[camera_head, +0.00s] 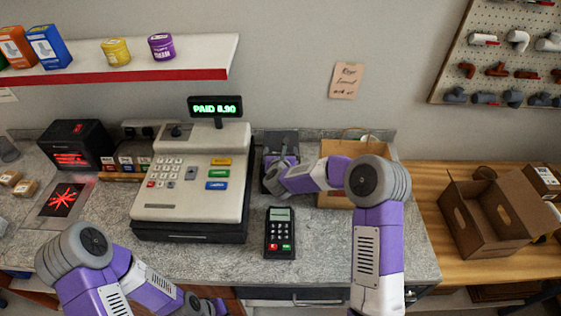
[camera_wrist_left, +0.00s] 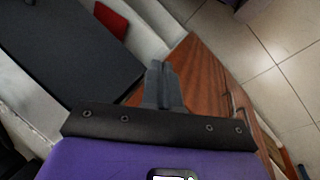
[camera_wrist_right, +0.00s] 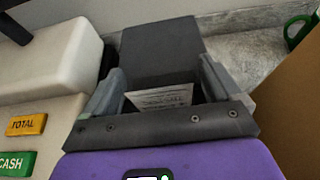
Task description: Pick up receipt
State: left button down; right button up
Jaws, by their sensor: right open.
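The receipt (camera_wrist_right: 160,97) is a white printed slip. In the right wrist view it stands at the dark receipt printer (camera_wrist_right: 160,50), between the two fingers of my right gripper (camera_wrist_right: 162,75). The gripper is open, with one finger on each side of the slip and gaps showing. In the head view my right gripper (camera_head: 273,178) is over the front of the printer (camera_head: 281,142) and hides the slip. My left gripper (camera_wrist_left: 163,85) has its fingers together with nothing between them, low by the counter's front edge.
The cash register (camera_head: 195,190) stands left of the printer, its display reading PAID 8.90. A card terminal (camera_head: 280,232) lies in front. A paper bag (camera_head: 335,150) stands close on the right. An open cardboard box (camera_head: 490,212) is on the wooden table at far right.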

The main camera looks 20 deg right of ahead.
jog(key=shift+w, duration=0.1)
jog(key=c, duration=1)
jog(key=shift+c, duration=0.2)
